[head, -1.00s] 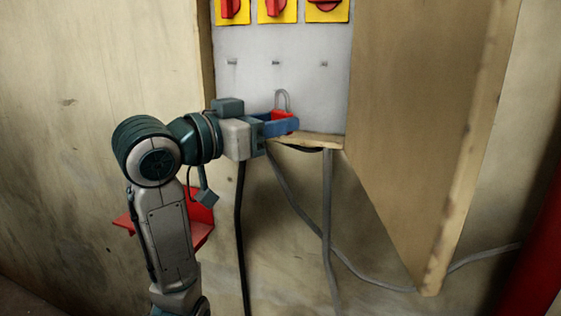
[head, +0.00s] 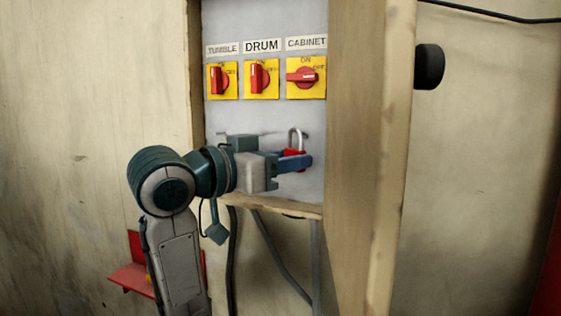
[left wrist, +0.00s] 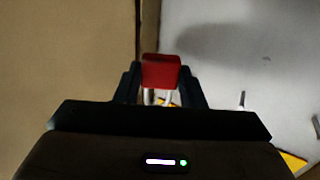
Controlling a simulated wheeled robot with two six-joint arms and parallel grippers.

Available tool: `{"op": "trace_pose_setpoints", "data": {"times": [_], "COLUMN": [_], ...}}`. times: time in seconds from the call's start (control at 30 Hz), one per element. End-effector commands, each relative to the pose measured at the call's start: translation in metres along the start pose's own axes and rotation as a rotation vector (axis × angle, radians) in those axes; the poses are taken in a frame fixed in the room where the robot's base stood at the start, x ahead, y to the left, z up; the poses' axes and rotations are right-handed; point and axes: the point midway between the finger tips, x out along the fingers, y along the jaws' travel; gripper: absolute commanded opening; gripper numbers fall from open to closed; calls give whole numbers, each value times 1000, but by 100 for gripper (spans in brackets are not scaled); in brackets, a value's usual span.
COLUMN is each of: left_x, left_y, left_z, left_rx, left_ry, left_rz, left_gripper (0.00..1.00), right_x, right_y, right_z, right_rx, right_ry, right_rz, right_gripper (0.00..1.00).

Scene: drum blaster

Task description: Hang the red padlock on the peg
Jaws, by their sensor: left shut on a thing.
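The red padlock (head: 294,153) is held upright by my left gripper (head: 296,161), its grey shackle pointing up. In the left wrist view the padlock (left wrist: 160,71) sits between the two dark fingers of my left gripper (left wrist: 160,85), its shackle pointing down the picture. In the head view the shackle top is about level with a small peg (head: 306,134) on the grey panel, just left of it. I cannot tell whether they touch. The left wrist view shows a peg (left wrist: 241,99) apart from the shackle, to its right. My right gripper is not in view.
Yellow plates with red switches, such as the cabinet switch (head: 306,77), are above the pegs. The wooden box side (head: 365,150) stands close right of the padlock. A wooden ledge (head: 270,203) runs below. A red shelf (head: 133,277) is at lower left; cables hang underneath.

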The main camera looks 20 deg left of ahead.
Motion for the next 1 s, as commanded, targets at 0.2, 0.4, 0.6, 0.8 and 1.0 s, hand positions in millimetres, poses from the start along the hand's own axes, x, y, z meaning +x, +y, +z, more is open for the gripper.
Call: {"op": "trace_pose_setpoints", "data": {"times": [0.2, 0.4, 0.6, 0.8, 1.0], "left_x": [12, 22, 32, 41, 46], "left_y": [-6, -12, -19, -24, -26], "left_z": [1, 2, 4, 7, 9], "left_rx": [-1, -1, -2, -2, 0], "left_ry": [0, 0, -1, -1, 1], "left_rz": [1, 1, 0, 0, 0], "left_gripper": [18, 18, 18, 18, 18], "right_x": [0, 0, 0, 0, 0], "right_y": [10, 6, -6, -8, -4], "right_z": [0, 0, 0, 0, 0], "right_rx": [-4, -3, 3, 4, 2], "right_ry": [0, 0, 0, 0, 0], "right_rz": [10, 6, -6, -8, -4], "right_gripper": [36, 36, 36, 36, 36]}}
